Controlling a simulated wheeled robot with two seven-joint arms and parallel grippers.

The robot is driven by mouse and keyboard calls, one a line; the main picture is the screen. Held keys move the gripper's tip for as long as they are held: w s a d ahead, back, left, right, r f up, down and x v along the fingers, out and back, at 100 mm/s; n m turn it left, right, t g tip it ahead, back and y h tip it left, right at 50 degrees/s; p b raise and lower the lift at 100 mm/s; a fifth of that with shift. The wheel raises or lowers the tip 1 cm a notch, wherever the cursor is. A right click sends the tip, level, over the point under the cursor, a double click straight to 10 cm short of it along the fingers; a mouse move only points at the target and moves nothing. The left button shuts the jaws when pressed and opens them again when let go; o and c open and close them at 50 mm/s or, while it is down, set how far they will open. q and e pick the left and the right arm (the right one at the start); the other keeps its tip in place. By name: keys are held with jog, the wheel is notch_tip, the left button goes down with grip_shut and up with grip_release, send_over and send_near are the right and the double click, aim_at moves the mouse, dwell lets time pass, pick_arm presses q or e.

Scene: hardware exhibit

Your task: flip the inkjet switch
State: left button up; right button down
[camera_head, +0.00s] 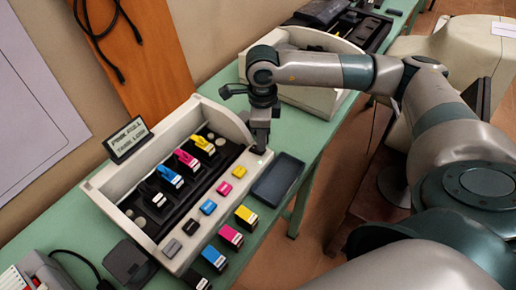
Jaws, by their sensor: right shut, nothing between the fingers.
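The inkjet exhibit (122,190) is a white open housing on a green table. Inside it stand several cartridges, including a yellow one (202,145), a magenta one (187,159) and a blue one (169,175). Coloured buttons line its front edge, among them a yellow button (239,171) and a magenta button (224,188). My right gripper (260,148) points down at the right front corner of the housing, shut and empty. Its tips seem to meet the corner; whether they touch is unclear. The switch cannot be made out, perhaps behind the fingers. My left gripper is not in view.
A dark flat tray (277,178) lies right of the housing, close to my right gripper. Loose cartridges (246,218) line the table's front. A sign (127,140) stands behind. A second white housing (305,94) is farther back, under my right arm.

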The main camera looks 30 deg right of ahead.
jog(key=shift+f+b, duration=0.45)
jog(key=shift+f, duration=0.05)
jog(key=shift+s+d+f+b, duration=0.3)
jog(key=shift+f+b, duration=0.2)
jog(key=shift+b, duration=0.1)
dwell(0.4)
jog(key=shift+r, duration=0.1)
jog(key=shift+w+a+r+p, duration=0.2)
jog(key=shift+r+p, duration=0.3)
jog(key=shift+r, duration=0.45)
jog(key=shift+w+a+r+p, duration=0.15)
jog(key=shift+r+p, duration=0.3)
jog(key=shift+r, duration=0.45)
jog(key=shift+r+p, duration=0.75)
jog(key=shift+r, duration=0.95)
